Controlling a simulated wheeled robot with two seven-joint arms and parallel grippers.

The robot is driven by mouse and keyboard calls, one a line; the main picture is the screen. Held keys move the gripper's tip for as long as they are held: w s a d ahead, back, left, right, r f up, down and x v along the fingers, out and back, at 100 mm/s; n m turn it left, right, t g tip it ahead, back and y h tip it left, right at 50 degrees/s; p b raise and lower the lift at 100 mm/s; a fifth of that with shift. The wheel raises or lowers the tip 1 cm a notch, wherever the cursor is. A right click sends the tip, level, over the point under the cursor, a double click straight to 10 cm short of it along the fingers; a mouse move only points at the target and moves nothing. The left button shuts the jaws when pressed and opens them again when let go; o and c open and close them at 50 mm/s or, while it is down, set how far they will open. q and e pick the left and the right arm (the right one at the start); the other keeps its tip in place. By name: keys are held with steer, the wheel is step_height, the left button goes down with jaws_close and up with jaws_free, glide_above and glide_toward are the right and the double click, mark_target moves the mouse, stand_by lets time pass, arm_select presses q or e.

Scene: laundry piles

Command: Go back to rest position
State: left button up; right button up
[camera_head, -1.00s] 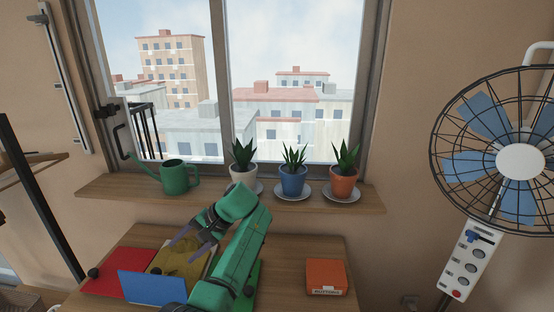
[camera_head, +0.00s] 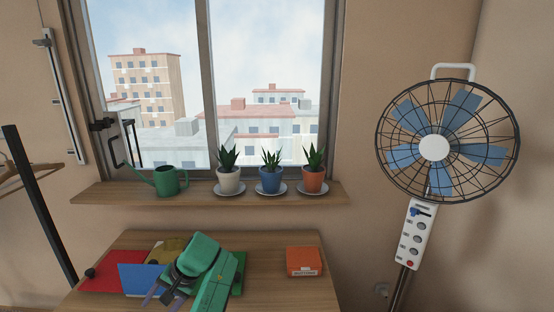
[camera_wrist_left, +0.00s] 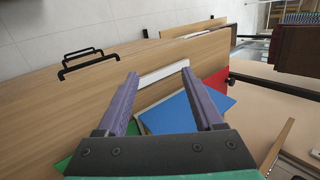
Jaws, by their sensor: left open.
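My left gripper (camera_head: 159,295) is open and empty, its two purple fingers pointing down at the table's front part. It also shows in the left wrist view (camera_wrist_left: 159,78), with nothing between its fingertips. My green left arm bends over the wooden table (camera_head: 275,292), near the blue flat item (camera_head: 138,280). My right gripper is in neither view.
The table also holds a red flat item (camera_head: 106,285), a mustard one (camera_head: 168,249) and an orange box (camera_head: 303,262). A watering can (camera_head: 170,182) and potted plants stand on the sill (camera_head: 200,199). A fan (camera_head: 434,148) stands at right.

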arm_select(q)
steer(key=s+f+t+h, duration=0.2)
steer(key=s+f+h, duration=0.1)
steer(key=s+f, duration=0.75)
steer(key=s+d+r+m+t+h, duration=0.25)
steer(key=s+d+h, duration=0.35)
steer(key=s, duration=0.6)
step_height(320, 180, down, 24)
steer(key=s+r+g+y, duration=0.1)
steer(key=s+g+y, duration=0.1)
steer(key=s, duration=0.1)
steer(key=s+a+f, duration=0.2)
steer(key=s+f, duration=1.1)
steer(key=s, duration=0.2)
steer(key=shift+s+a+f+g, duration=0.2)
steer(key=shift+s+f+g, duration=0.1)
steer(key=shift+s+g, duration=0.1)
steer(key=shift+n, duration=0.25)
